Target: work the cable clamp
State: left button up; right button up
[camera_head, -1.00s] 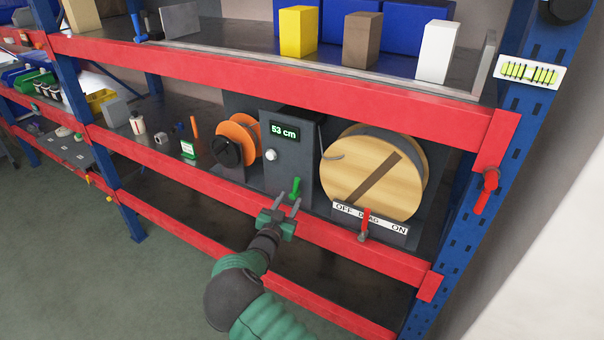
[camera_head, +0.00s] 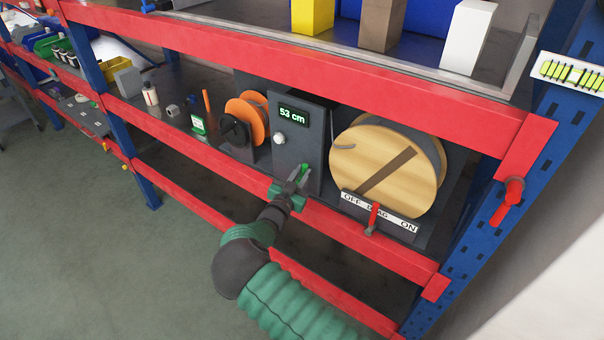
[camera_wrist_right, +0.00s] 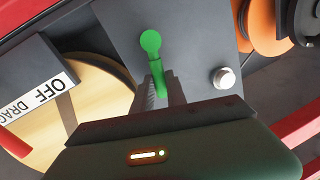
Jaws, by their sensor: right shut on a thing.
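The cable clamp is a small green lever (camera_head: 305,168) low on the front of a dark grey box (camera_head: 312,130). The box's display reads 53 cm. My right gripper (camera_head: 298,178) is at the lever, with its fingers shut on it. In the right wrist view the green lever (camera_wrist_right: 151,44) stands up from between the two grey fingers (camera_wrist_right: 160,90), its round knob above the tips. The part of the lever between the fingers is partly hidden. My left gripper is not in view.
Right of the box is a wooden cable drum (camera_head: 380,165) with a red drag lever (camera_head: 373,218) on an OFF/ON plate. An orange spool (camera_head: 248,112) stands left. The red shelf beam (camera_head: 360,232) runs just below. Floor space lies at lower left.

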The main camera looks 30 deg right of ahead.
grip_shut()
jog(key=shift+f, duration=0.15)
dwell(0.9)
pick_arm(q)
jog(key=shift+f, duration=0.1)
